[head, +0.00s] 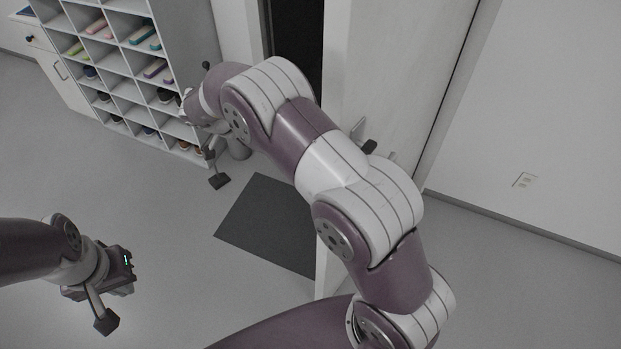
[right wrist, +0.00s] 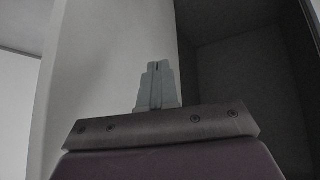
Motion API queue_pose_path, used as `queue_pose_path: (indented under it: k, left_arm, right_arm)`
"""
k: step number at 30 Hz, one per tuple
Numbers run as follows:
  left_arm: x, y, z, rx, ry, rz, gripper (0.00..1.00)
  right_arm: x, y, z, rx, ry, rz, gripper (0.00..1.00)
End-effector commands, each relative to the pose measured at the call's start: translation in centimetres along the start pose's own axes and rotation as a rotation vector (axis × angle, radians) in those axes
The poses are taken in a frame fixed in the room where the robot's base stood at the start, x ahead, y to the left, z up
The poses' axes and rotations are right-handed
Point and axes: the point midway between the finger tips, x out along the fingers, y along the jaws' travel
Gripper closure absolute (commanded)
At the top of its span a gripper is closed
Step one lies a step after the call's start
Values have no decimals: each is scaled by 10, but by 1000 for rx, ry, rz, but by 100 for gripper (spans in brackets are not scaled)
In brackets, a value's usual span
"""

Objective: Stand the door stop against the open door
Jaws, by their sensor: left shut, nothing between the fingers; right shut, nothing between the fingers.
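The open door (head: 375,75) is a pale panel with a dark handle (head: 370,147), partly hidden behind my right arm in the head view. I cannot make out a door stop for sure in either view. My right gripper (right wrist: 157,85) is shut and empty in the right wrist view, its fingertips in front of a pale upright panel. In the head view its arm reaches across the door toward the shelf, and its fingers are not clear there. My left gripper (head: 126,262) is shut and empty over the floor at the left, well away from the door.
A cubby shelf (head: 125,60) with several shoes stands at the back left, beside a white cabinet (head: 60,65). A grey round object (head: 238,148), half hidden by my right arm, is near the shelf's foot. A dark mat (head: 265,225) lies by the door. Left floor is clear.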

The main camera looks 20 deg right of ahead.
Motion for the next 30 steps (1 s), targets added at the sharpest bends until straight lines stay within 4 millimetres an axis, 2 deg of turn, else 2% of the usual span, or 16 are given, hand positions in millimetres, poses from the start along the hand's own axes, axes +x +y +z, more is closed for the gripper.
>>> queue_pose_path:
  k: [4, 8, 11, 23, 27, 30]
  left_arm:
    - [2, 0, 0, 0, 0, 0, 100]
    - [0, 0, 0, 0, 0, 0, 100]
    - [-4, 0, 0, 0, 0, 0, 100]
    - [-23, 0, -3, 0, 0, 0, 100]
    - [-35, 0, -4, 0, 0, 0, 100]
    - [-38, 0, -4, 0, 0, 0, 100]
  right_arm:
    - [-22, 47, 20, -122, -161, 269, 100]
    - [-19, 57, 18, -209, -165, 303, 100]
    - [-7, 61, 18, -210, -165, 303, 100]
    - [72, 88, 28, -207, -164, 300, 100]
    - [73, 110, 23, -206, -164, 298, 100]
    - [76, 119, 23, -206, -163, 297, 100]
